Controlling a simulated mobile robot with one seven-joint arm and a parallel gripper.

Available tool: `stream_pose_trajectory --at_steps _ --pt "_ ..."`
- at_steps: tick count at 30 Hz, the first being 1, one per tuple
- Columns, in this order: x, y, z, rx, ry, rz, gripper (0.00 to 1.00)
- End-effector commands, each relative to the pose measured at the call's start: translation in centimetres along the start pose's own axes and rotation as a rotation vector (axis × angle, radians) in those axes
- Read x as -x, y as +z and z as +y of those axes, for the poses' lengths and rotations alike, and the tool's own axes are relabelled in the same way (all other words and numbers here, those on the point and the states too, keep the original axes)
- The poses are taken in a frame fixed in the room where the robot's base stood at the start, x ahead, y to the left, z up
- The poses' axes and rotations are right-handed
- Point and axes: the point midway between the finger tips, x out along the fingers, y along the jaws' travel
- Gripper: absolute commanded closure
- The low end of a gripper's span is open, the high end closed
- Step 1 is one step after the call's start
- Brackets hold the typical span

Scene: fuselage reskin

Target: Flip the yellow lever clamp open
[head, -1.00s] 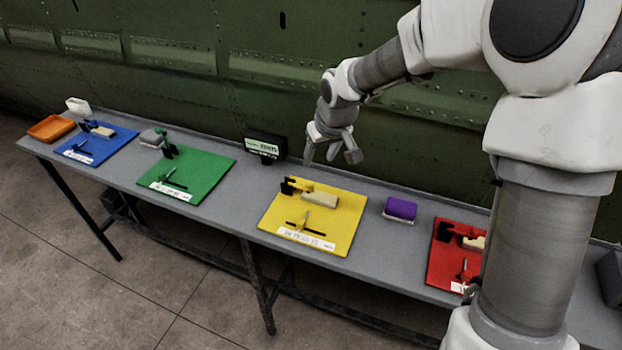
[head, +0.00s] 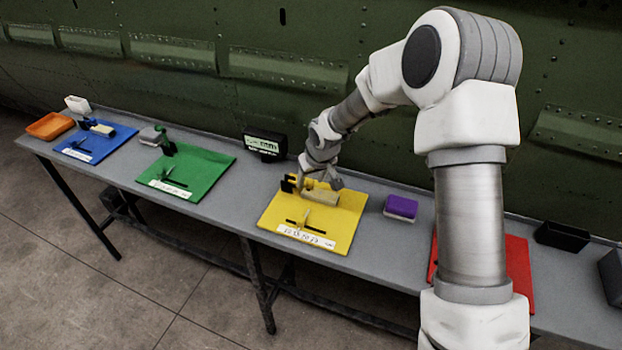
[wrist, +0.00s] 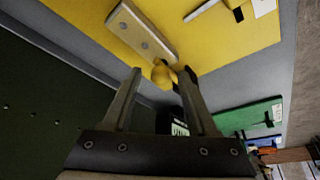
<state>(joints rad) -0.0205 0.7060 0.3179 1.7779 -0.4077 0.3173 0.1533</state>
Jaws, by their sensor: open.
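The yellow board (head: 345,231) lies on the bench and carries the yellow lever clamp, with a black part (head: 288,184) at its back left and a beige block (head: 320,198) beside it. A yellow rounded piece of the clamp (wrist: 162,73) shows in the wrist view, just beyond and between the fingertips. My gripper (head: 321,182) is over the back edge of the yellow board, right at the clamp. In the wrist view my gripper (wrist: 160,75) is open, with its two fingers apart. I cannot tell whether a finger touches the clamp. The beige block (wrist: 142,32) also shows there.
A green board (head: 190,172) and a blue board (head: 95,142) lie to the left. A black display box (head: 265,143) stands behind, left of my gripper. A purple block (head: 400,206) sits to the right. A red board (head: 517,270) is partly hidden by my arm.

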Motion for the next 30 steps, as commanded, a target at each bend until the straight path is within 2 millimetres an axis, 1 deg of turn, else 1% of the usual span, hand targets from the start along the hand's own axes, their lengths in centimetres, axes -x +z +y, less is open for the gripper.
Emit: stream_pose_trajectory --at_steps 4,5,6,14,30 --pt "0.01 -0.01 0.0 0.0 0.0 0.0 0.42" --pt "0.01 -0.01 0.0 0.0 0.0 0.0 0.45" --pt "0.02 -0.01 0.0 0.0 0.0 0.0 0.53" --pt "0.03 0.0 0.0 0.0 0.0 0.0 0.99" --pt "0.04 0.01 0.0 0.0 0.0 0.0 1.0"
